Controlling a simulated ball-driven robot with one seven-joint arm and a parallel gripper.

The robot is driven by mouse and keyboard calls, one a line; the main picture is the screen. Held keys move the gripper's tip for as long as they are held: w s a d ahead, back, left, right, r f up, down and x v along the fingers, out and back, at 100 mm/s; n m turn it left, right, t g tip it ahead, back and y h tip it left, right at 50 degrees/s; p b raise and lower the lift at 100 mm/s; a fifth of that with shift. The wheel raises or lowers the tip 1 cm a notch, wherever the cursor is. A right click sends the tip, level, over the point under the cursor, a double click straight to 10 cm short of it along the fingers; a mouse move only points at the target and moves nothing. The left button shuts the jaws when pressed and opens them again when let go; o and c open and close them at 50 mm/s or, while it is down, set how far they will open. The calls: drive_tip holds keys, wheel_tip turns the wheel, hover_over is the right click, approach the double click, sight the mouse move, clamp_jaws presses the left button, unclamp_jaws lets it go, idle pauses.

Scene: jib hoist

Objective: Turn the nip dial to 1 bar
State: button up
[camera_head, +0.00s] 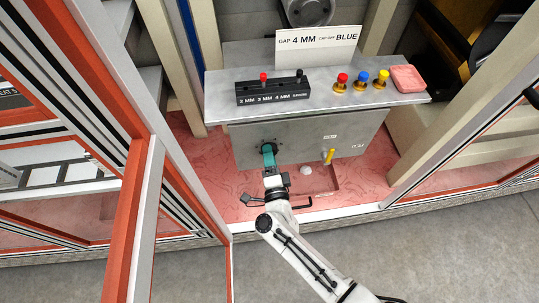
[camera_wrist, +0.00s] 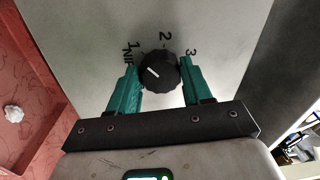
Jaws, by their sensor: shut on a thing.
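The nip dial (camera_wrist: 159,72) is a round black knob with a white pointer line, on a pale grey panel. The marks 1, 2 and 3 and the word NIP, partly hidden, are around it. The pointer line slants to the upper left, towards the NIP lettering and the 1; I cannot tell whether it is exactly on the 1. My gripper (camera_wrist: 161,68) has its teal fingers on either side of the dial, shut on it. In the head view my gripper (camera_head: 268,155) reaches the left part of the panel front and mostly hides the dial.
A yellow lever (camera_head: 328,156) is on the panel front, right of my gripper. On the shelf above are a black block (camera_head: 273,92) with pegs, several coloured knobs, a pink pad (camera_head: 407,79) and a sign (camera_head: 318,45). An orange-and-white frame (camera_head: 130,220) stands at left.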

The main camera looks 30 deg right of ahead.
drive_tip(key=shift+n, duration=0.3)
drive_tip(key=o, duration=1)
drive_tip(key=shift+o, duration=0.2)
drive_tip(key=shift+s+f, duration=0.1)
drive_tip(key=v, duration=1)
drive_tip(key=shift+s+a+b, duration=0.15)
drive_tip(key=shift+s+b, duration=0.1)
drive_tip(key=shift+b, duration=0.05)
